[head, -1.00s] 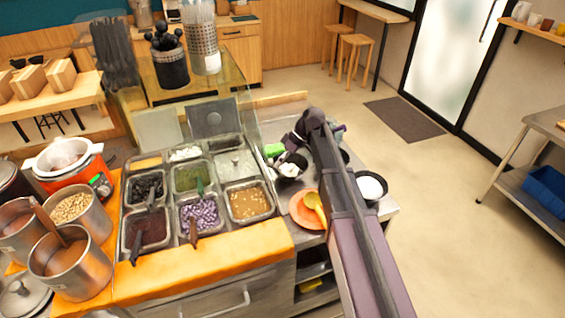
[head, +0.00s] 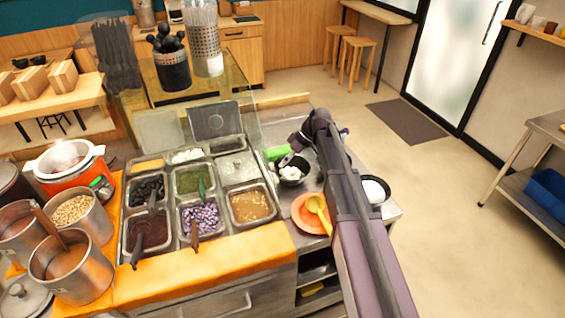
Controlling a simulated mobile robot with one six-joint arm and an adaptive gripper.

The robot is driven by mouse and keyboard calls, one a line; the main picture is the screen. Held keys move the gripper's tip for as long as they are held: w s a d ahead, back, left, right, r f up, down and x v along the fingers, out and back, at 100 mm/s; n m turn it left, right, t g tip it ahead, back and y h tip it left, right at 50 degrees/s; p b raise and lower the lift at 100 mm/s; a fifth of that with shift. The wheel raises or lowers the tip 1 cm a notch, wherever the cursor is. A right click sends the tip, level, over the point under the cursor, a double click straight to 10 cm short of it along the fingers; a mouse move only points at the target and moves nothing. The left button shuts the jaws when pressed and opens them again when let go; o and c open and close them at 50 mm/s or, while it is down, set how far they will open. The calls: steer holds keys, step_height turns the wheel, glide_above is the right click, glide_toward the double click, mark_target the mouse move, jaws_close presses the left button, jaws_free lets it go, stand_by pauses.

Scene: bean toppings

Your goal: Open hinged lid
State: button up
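The topping counter has a flat metal lid (head: 238,168) lying closed over a right-hand compartment, with a small knob on it. My gripper (head: 287,158) is small and partly hidden by my wrist. It is to the right of the closed lid, above a black bowl (head: 293,179) with white contents, and apart from the lid. Its finger opening cannot be made out.
Open pans hold purple beans (head: 200,217), brown topping (head: 249,205) and green topping (head: 192,179). A green object (head: 275,152) lies between the lid and my gripper. An orange plate (head: 305,216) with a yellow spoon is on the right. A glass guard (head: 245,100) stands behind.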

steer(key=w+d+r+p, duration=0.1)
steer(key=w+d, duration=0.1)
steer(key=d, duration=0.4)
steer(key=w+d+r+p, duration=0.2)
steer(key=w+d, duration=0.1)
steer(key=d, duration=0.3)
steer(key=shift+d, duration=0.35)
stand_by(1.5)
steer(key=shift+w, duration=0.1)
stand_by(0.4)
steer(key=s+d+f+m+t+h, duration=0.1)
steer(key=s+m, duration=0.3)
steer(key=s, duration=0.5)
steer(key=s+d+f+m+t+h, duration=0.1)
steer(key=s+d+m+h, duration=0.2)
steer(key=s, duration=0.5)
steer(key=s+d+f+m+t+h, duration=0.1)
steer(key=s+d+f+m+h, duration=0.1)
steer(key=s+m, duration=0.4)
steer(key=s+d+h, duration=0.1)
steer(key=s, duration=0.2)
steer(key=shift+s+d+m, duration=0.25)
steer(key=shift+s+m, duration=0.05)
steer(key=c, duration=0.3)
steer(key=shift+c, duration=0.2)
steer(key=shift+a, duration=0.1)
